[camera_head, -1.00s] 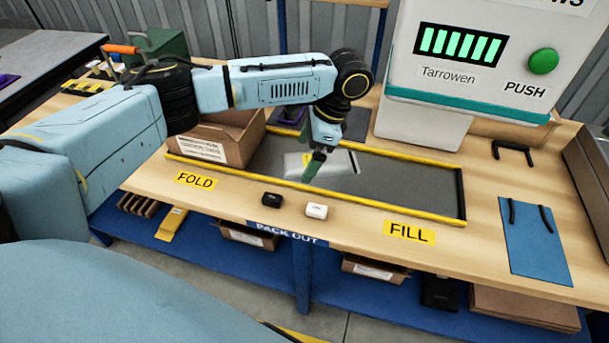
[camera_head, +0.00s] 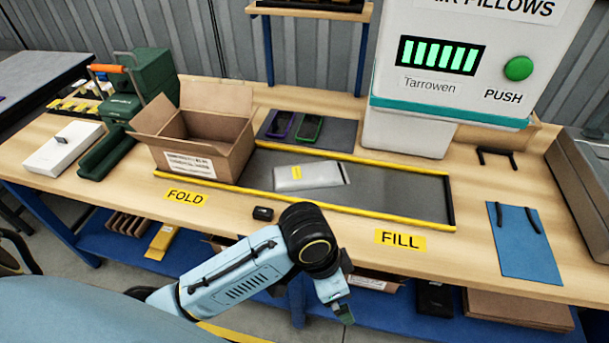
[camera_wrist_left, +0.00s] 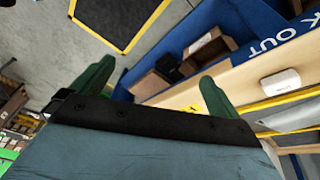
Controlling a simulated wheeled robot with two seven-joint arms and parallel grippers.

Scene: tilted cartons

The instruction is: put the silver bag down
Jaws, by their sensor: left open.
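The silver bag (camera_head: 308,176) lies flat on the grey mat (camera_head: 400,193) inside the yellow-edged strip of the bench, in the head view. It has a small yellow label and nothing is touching it. My left gripper (camera_head: 343,312) is in front of the bench's front edge, well apart from the bag. In the left wrist view its two green fingers (camera_wrist_left: 157,72) are spread open with nothing between them. My right gripper is in neither view.
An open carton (camera_head: 205,140) stands left of the bag. A small black case (camera_head: 263,213) is near the front edge; a white one (camera_wrist_left: 280,82) shows in the wrist view. The air-pillow machine (camera_head: 420,100) stands at the back right.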

